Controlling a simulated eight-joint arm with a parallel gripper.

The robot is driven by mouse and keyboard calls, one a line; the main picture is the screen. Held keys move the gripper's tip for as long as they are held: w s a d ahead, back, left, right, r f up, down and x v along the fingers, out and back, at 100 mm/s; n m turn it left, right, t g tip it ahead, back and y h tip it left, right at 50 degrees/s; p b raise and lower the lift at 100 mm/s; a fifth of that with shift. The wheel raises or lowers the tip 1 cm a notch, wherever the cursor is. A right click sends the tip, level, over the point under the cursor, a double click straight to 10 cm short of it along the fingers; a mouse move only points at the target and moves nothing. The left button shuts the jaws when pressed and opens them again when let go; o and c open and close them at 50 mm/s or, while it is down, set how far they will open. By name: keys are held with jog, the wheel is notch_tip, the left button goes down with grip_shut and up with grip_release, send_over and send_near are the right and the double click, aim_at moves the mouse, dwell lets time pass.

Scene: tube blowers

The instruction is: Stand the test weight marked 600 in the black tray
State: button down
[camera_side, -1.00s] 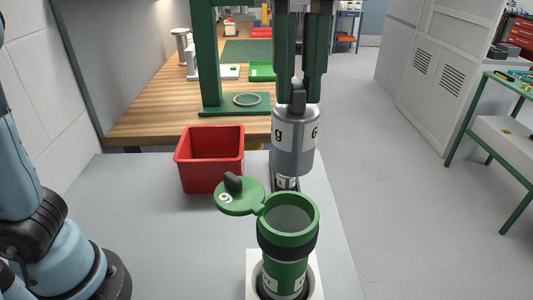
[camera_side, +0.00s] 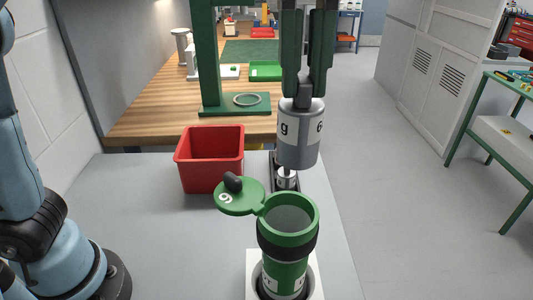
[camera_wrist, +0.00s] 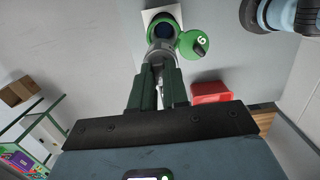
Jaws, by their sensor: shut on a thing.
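My gripper (camera_side: 305,90) is shut on the dark knob of a grey metal test weight (camera_side: 298,150) with a white label band showing "g" and a "6". The weight hangs upright in the air. Below and behind it, the black tray (camera_side: 275,178) is partly hidden; a smaller weight (camera_side: 286,180) with a white label stands in it. In the wrist view, my gripper (camera_wrist: 159,72) holds the weight (camera_wrist: 160,51) in front of the green tube.
A green tube (camera_side: 287,240) with an open lid (camera_side: 238,198) marked 9 stands in a white holder at the front. A red bin (camera_side: 210,160) sits left of the tray. A green frame (camera_side: 207,60) stands on the wooden bench behind.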

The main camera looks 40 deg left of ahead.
jog(key=w+a+f, duration=0.5)
jog(key=w+f, duration=0.2)
jog(key=f, duration=0.2)
jog(key=w+a+f, duration=0.5)
jog(key=w+f, duration=0.1)
jog(key=f, duration=0.4)
notch_tip(320, 180, down, 10)
jog(key=shift+w+f, duration=0.2)
jog(key=shift+w, duration=0.05)
jog(key=shift+f, duration=0.1)
jog(key=c, duration=1.6)
grip_release()
jog(key=o, duration=0.5)
